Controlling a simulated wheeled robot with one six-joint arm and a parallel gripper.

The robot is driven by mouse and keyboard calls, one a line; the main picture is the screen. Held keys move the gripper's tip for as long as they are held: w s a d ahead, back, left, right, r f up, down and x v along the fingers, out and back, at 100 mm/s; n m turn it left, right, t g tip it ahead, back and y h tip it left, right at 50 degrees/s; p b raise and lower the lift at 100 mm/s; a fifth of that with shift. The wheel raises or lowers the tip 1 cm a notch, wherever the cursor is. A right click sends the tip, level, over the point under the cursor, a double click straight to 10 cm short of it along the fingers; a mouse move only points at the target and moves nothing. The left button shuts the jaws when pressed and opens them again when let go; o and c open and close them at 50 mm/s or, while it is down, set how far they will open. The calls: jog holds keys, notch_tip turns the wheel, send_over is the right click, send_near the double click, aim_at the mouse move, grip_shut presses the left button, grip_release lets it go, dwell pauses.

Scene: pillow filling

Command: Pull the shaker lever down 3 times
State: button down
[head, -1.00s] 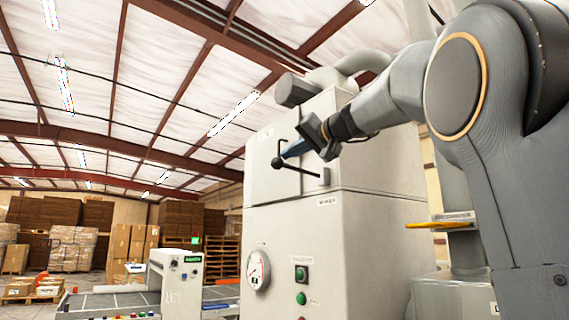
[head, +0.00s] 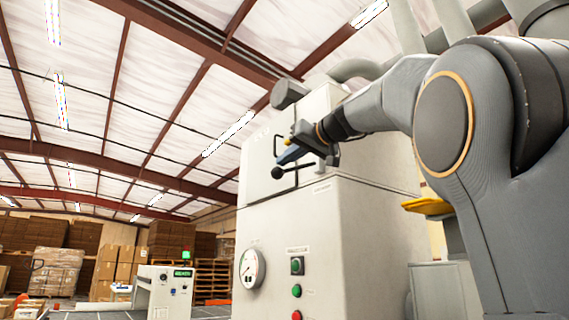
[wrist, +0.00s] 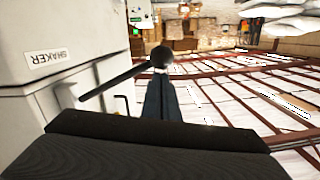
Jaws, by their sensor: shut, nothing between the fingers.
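The shaker lever is a black rod with a round black knob (head: 277,173) on the upper part of the tall white cabinet (head: 345,220). In the head view its rod slopes down toward the knob at the left. My gripper (head: 289,153), with blue fingers, is shut and empty just above the knob end. In the wrist view the closed fingers (wrist: 161,98) point at the knob (wrist: 162,56), and the rod runs to the left. The fingers overlap the lever in view; I cannot tell if they touch. The SHAKER label (wrist: 47,58) shows on the cabinet.
A gauge (head: 251,268) and round buttons (head: 297,290) sit on the cabinet front below the lever. A smaller white control box (head: 172,292) stands at the lower left, with stacked cartons (head: 112,263) behind. Open air lies left of the cabinet.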

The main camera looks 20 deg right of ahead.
jog(key=shift+w+f+b, duration=0.15)
jog(key=shift+f+b, duration=0.25)
jog(key=shift+f, duration=0.35)
jog(key=shift+d+r, duration=0.1)
notch_tip(320, 180, up, 5)
jog(key=p, duration=0.4)
jog(key=f+b+v, duration=0.1)
jog(key=b+v, duration=0.1)
jog(key=v, duration=0.9)
jog(key=shift+r, duration=0.3)
jog(key=shift+f, duration=0.1)
